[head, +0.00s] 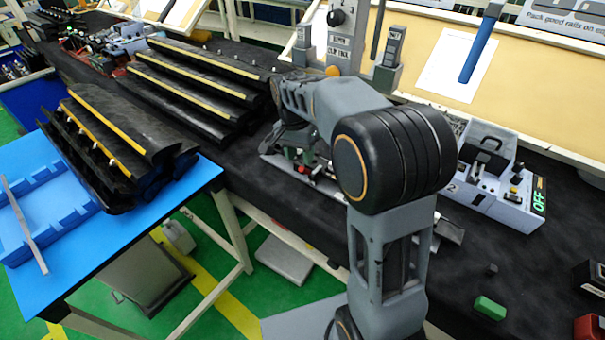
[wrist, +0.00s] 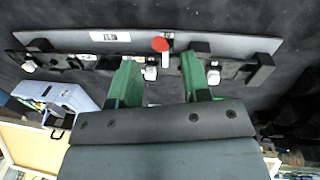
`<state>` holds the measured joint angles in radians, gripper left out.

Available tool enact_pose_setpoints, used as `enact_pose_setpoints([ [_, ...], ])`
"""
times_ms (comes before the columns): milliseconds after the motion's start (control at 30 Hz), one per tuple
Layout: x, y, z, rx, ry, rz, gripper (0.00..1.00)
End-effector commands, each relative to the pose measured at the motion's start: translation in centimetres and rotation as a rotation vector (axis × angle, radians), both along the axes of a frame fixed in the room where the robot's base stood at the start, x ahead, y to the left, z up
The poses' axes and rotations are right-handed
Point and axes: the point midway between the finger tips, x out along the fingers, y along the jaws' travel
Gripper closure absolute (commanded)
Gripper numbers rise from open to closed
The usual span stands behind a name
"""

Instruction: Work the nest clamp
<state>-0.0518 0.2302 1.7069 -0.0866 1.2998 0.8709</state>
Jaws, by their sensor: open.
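A long, low fixture, which I take to be the nest (wrist: 215,43), lies across the top of the wrist view. A red knob (wrist: 160,44) on a short pale stem, likely the clamp's handle, stands at its middle. My gripper (wrist: 159,62) has two green fingers, apart with nothing held between them. The red knob shows between and just beyond the fingertips; the exact distance is unclear. In the head view, the red knob (head: 302,169) and part of the nest (head: 328,184) show behind my arm, which hides the rest.
A grey control box (head: 510,200) with a lit OFF sign stands right of my arm. Black stepped racks (head: 190,85) stand left of the nest. A blue table (head: 90,240) holds a black rack of trims. A green block (head: 490,308) lies on the bench's dark top.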

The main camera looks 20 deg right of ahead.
Motion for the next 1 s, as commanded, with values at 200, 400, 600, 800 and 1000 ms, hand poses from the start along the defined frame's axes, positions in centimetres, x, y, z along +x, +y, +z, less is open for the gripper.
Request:
enact_pose_setpoints([
  [200,-0.4,-0.3,-3.9,-0.001,0.004,0.001,0.57],
  [400,-0.6,-0.5,-6.1,0.000,0.001,0.001,0.57],
  [600,-0.7,-0.6,-7.0,0.001,-0.001,0.001,0.57],
  [800,-0.7,-0.6,-7.1,0.000,-0.001,0.001,0.57],
  [1000,-0.7,-0.6,-7.1,0.001,-0.001,0.001,0.66],
])
